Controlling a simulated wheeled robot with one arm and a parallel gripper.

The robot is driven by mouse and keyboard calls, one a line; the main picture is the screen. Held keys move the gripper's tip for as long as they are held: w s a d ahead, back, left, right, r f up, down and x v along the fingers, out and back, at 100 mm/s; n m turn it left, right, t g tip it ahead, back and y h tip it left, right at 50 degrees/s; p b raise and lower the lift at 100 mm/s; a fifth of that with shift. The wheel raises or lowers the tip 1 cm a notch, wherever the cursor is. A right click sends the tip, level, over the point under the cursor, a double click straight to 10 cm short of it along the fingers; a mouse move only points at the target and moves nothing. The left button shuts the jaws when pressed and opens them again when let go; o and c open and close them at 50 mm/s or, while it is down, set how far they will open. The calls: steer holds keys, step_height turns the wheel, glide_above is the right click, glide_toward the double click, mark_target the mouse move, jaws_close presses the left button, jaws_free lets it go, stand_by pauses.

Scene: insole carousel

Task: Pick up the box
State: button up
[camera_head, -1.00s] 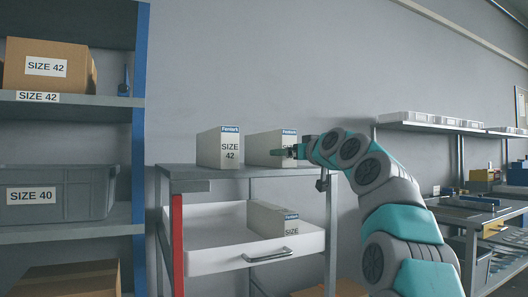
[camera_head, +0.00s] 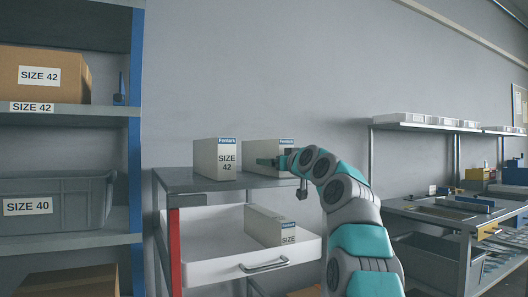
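A white box labelled SIZE 42 (camera_head: 207,159) stands upright on the left part of the grey cart top (camera_head: 190,181). A second white box (camera_head: 256,149) stands to its right, with its front partly hidden by my gripper. A third white box (camera_head: 264,225) lies in the open white drawer (camera_head: 215,262) below, its label partly cut off by the drawer front. My gripper (camera_head: 266,162) is at the second box's front face and points left. Its fingers are too small and overlapped to tell whether they are open, or whether they touch the box.
A shelf on the left holds a cardboard SIZE 42 box (camera_head: 45,76) and a grey SIZE 40 bin (camera_head: 60,200). The cart has a red post (camera_head: 175,250). A workbench (camera_head: 440,212) with tools and a shelf of white trays (camera_head: 420,120) are at the right.

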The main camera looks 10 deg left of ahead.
steer(key=shift+w+a, duration=0.25)
steer(key=shift+w, duration=0.15)
jaws_close()
stand_by(0.6)
steer(key=shift+r, duration=0.15)
